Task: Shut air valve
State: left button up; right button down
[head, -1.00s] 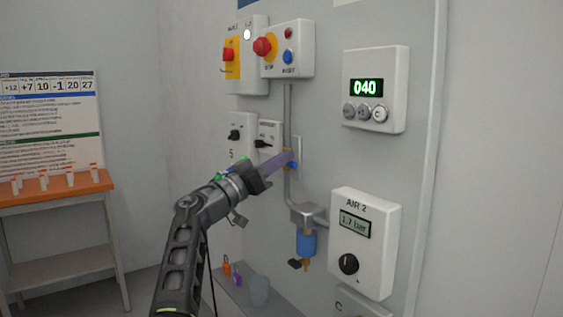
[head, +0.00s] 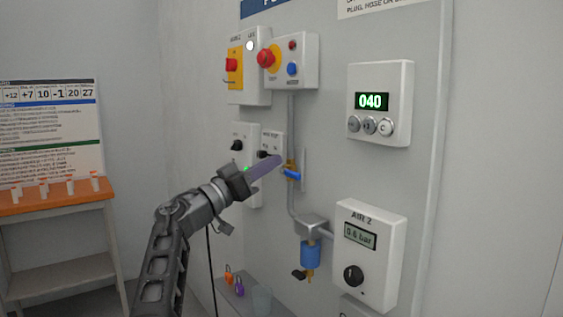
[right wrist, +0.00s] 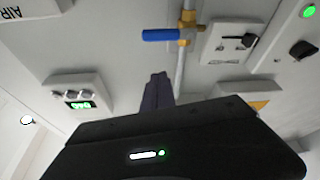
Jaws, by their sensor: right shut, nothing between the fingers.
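The air valve is a brass body (head: 290,166) on a vertical grey pipe, with a blue lever (head: 292,174). In the right wrist view the blue lever (right wrist: 162,35) lies crosswise to the pipe, beside the brass body (right wrist: 188,27). My right gripper (head: 278,161) is shut and empty, its purple-grey fingers just left of the valve in the head view. In the right wrist view the closed fingertips (right wrist: 158,78) look apart from the lever. The AIR 2 box (head: 367,256) below reads 0.6 bar. My left gripper is out of view.
A red stop button box (head: 290,60) is above the valve. Switch boxes (head: 240,142) sit behind my right gripper. A blue-bowled filter (head: 310,254) hangs below on the pipe. A counter box (head: 380,104) reads 040. An orange-topped table (head: 50,196) stands far left.

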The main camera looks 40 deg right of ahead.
jog(key=v, duration=0.5)
jog(key=shift+w+a, duration=0.1)
jog(key=shift+w, duration=0.1)
dwell(0.3)
